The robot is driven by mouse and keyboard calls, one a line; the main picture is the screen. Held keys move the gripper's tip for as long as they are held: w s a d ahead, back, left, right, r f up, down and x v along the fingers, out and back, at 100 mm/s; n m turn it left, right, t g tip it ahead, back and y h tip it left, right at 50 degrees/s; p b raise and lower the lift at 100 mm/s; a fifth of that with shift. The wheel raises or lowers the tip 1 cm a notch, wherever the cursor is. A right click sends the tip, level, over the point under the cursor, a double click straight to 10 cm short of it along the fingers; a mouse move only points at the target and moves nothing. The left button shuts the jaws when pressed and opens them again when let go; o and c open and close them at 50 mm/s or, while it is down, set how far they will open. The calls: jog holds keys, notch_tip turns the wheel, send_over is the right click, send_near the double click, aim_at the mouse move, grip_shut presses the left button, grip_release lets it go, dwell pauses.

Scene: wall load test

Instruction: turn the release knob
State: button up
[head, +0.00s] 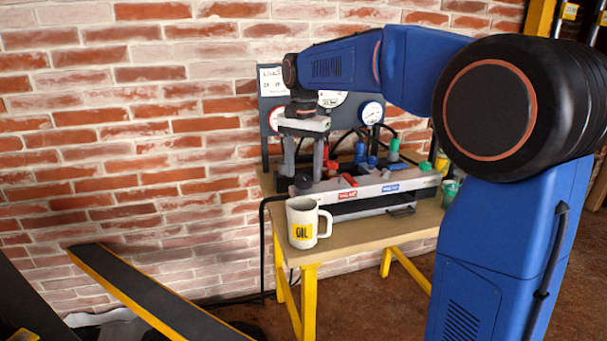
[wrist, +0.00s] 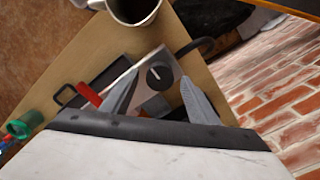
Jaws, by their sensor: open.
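The release knob (head: 303,181) is a small dark round knob on the left end of a long light-grey tester with red and blue labels. In the wrist view the knob (wrist: 160,75) is black with a pale pointer line, on a grey plate. My gripper (head: 302,170) points down over this end of the tester. Its fingers (wrist: 160,80) are open, one to each side of the knob in the wrist view. They look apart from the knob, with nothing held. I cannot tell the exact height of the fingertips over the plate.
The tester stands on a wooden bench (head: 345,236) with yellow legs. A white OIL mug (head: 303,222) stands close in front of the knob end. A gauge panel (head: 270,100) with hoses rises behind, near the brick wall. Green cups sit at the right end.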

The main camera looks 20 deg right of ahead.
jog(key=shift+f, duration=0.75)
jog(key=shift+c, duration=0.6)
jog(key=c, duration=0.9)
